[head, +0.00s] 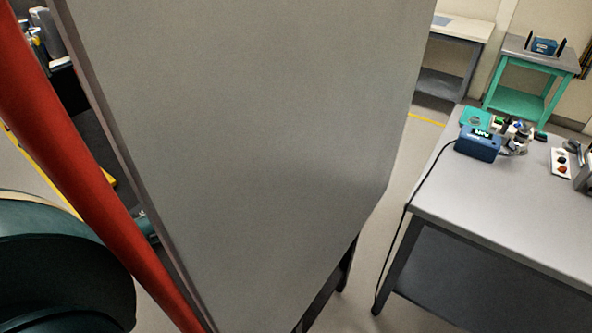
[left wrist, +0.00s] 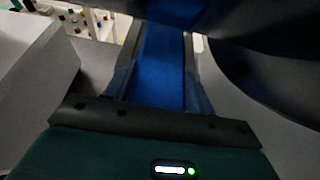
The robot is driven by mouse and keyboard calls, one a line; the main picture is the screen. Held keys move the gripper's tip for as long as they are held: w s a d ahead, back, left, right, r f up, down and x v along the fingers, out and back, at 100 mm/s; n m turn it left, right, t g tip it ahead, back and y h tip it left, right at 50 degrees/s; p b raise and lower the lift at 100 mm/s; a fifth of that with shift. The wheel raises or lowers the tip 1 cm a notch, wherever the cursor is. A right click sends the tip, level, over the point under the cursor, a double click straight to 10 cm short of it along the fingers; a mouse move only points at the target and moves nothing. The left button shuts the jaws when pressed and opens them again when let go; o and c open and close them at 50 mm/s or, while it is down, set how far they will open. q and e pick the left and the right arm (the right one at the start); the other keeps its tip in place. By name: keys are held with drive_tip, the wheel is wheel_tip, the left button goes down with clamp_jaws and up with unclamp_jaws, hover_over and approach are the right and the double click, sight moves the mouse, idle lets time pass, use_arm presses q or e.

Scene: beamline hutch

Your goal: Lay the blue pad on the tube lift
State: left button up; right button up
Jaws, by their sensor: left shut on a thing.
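In the left wrist view my left gripper (left wrist: 160,45) is shut on the blue pad (left wrist: 163,75), a flat deep-blue strip between the two fingers. The pad's far end is hidden by a dark shape across the top of the view. In the head view a large grey panel fills the middle, and neither my left gripper nor the pad shows. My right gripper is in neither view. I cannot make out the tube lift for certain in either view.
The grey panel (head: 250,140) and a slanting red post (head: 75,150) block much of the head view. At right a grey table (head: 500,215) holds a blue box (head: 478,145) and small parts. A green-legged table (head: 520,103) stands behind. Floor shows between panel and table.

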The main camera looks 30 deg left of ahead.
use_arm(q)
drive_tip(key=shift+r, duration=0.1)
drive_tip(key=o, duration=1.1)
drive_tip(key=shift+o, duration=1.3)
drive_tip(key=shift+f, duration=0.2)
drive_tip(key=shift+s, duration=0.15)
